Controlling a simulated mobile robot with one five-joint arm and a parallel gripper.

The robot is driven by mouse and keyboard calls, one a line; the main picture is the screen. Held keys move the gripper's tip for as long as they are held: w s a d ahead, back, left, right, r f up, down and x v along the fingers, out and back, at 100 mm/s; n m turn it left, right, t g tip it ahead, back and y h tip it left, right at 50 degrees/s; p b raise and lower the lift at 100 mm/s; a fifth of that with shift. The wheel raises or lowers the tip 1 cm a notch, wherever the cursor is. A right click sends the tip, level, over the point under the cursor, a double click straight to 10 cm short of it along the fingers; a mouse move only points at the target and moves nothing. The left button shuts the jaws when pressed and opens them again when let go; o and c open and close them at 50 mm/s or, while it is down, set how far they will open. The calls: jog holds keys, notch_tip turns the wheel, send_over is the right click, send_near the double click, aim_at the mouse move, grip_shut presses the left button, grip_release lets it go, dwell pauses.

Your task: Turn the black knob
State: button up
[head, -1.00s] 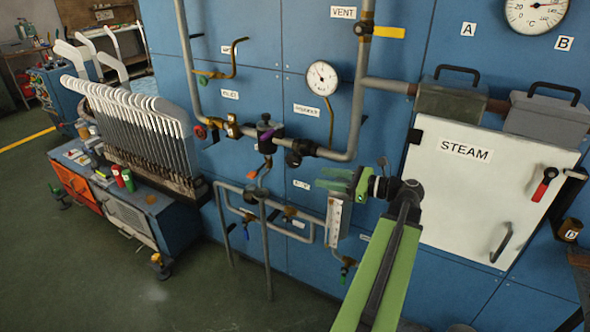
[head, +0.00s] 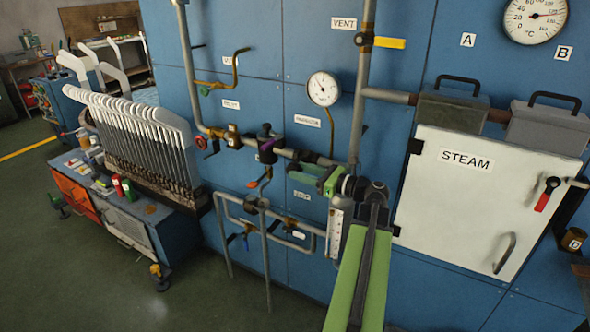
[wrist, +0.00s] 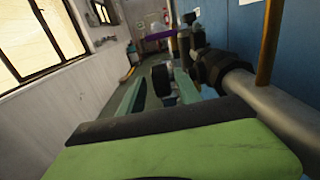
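My gripper (head: 306,173) is in front of the grey pipe run in the head view, its green fingers pointing left. It covers the place where the black knob sat on the pipe, so the knob is hidden there. In the wrist view, the two green fingers of my gripper (wrist: 157,92) stand apart. A dark round piece, which looks like the black knob (wrist: 161,80), shows between or just beyond them. I cannot tell whether the fingers touch it.
The grey pipe (wrist: 265,105) runs close along the right in the wrist view. A black valve with a purple band (head: 267,150) is left of my gripper. A dial gauge (head: 323,88) hangs above. The white steam door (head: 480,195) is at right, the sock boards (head: 140,140) at left.

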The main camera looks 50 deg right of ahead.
jog(key=shift+x, duration=1.5)
